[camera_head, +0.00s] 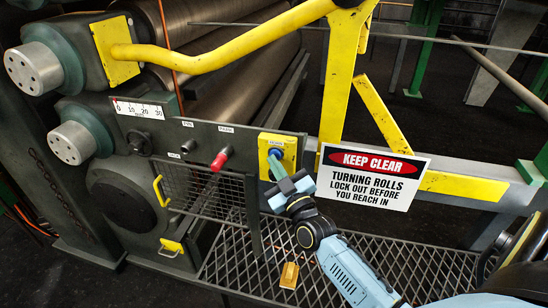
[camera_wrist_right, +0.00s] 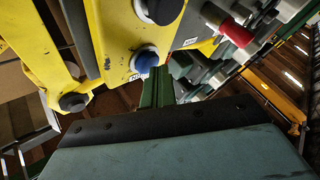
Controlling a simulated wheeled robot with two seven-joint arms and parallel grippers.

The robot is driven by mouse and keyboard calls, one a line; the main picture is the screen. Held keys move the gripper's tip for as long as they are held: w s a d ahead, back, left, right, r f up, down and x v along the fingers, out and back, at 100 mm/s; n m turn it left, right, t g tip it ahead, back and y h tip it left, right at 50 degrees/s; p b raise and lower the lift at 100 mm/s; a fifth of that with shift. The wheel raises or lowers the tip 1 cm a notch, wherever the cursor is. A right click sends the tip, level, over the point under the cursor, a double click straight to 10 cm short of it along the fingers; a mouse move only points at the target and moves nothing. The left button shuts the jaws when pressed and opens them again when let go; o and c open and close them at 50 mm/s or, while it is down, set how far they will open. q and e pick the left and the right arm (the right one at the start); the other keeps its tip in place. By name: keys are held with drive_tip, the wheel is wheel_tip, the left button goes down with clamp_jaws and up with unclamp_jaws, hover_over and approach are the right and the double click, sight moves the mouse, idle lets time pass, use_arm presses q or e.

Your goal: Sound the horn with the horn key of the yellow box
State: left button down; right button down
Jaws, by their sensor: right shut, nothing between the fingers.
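The yellow box (camera_head: 291,152) is fixed at the right end of the dark control panel. It also shows in the right wrist view (camera_wrist_right: 112,35), with a round blue key (camera_wrist_right: 145,60), a black knob (camera_wrist_right: 163,8) and a black knob at its side (camera_wrist_right: 73,102). The labels are too small to read, so I cannot tell which one is the horn key. My right gripper (camera_head: 276,160) is in front of the box, covering part of its face. Its shut, empty fingers (camera_wrist_right: 158,80) point towards the blue key; I cannot tell whether they touch it. My left gripper is not in view.
A red knob (camera_head: 221,159) and other knobs sit left on the panel (camera_head: 188,135). A wire guard (camera_head: 205,193) hangs below. A warning sign (camera_head: 371,177) stands close right of my right gripper. A yellow bar (camera_head: 200,58) crosses above, before large rollers. A small orange block (camera_head: 289,275) lies on the grating.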

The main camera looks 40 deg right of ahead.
drive_tip(key=shift+s+a+p, duration=0.55)
drive_tip(key=shift+s+a, duration=0.05)
drive_tip(key=shift+a, duration=0.15)
drive_tip(key=shift+s+a, duration=0.1)
drive_tip(key=s+a+p, duration=0.2)
drive_tip(key=s+a, duration=0.1)
drive_tip(key=shift+a, duration=0.3)
idle(0.6)
